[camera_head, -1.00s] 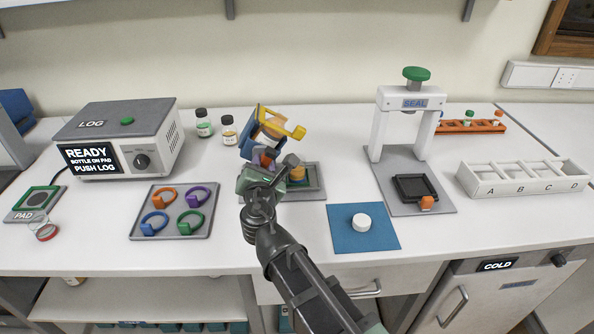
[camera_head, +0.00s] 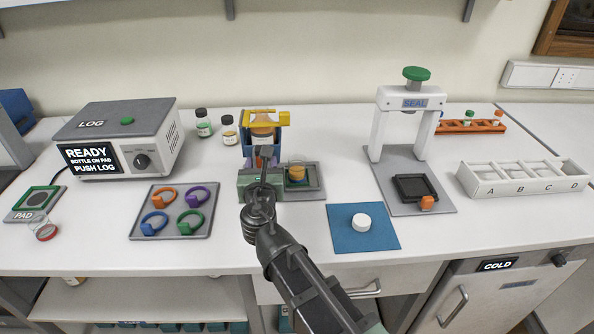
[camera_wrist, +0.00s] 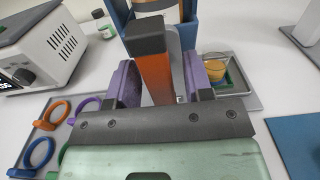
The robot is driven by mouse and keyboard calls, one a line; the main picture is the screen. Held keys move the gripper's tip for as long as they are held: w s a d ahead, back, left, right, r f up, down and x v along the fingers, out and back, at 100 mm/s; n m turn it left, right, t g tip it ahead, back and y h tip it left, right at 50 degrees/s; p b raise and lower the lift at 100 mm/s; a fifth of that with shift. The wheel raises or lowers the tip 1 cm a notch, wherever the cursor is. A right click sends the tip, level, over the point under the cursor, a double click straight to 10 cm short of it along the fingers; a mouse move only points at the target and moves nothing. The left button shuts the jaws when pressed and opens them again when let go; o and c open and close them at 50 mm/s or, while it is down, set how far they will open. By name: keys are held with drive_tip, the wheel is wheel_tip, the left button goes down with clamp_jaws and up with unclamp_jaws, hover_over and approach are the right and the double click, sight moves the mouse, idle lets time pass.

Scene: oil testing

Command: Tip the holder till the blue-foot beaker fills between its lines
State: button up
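The blue holder (camera_head: 246,150) stands upright with a yellow bar (camera_head: 266,117) across its top. An amber-brown bottle (camera_head: 262,137) sits in it. Its orange handle with a dark end (camera_wrist: 155,75) rises between the purple fingers of my gripper (camera_wrist: 163,80) in the wrist view. The fingers look spread, with a narrow gap beside the handle. The beaker (camera_head: 296,173) stands right of the holder on the grey tray (camera_head: 314,191) and contains amber liquid. It also shows in the wrist view (camera_wrist: 215,70), where its lines are too small to read.
A tray of coloured rings (camera_head: 173,212) and the LOG box (camera_head: 120,140) are on the left. A blue mat (camera_head: 345,238) with a white cap (camera_head: 361,222) lies right of my arm. The SEAL press (camera_head: 413,105) stands farther right. Two small bottles (camera_head: 229,131) stand behind.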

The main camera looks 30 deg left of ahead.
idle(0.4)
drive_tip(key=v, duration=0.8)
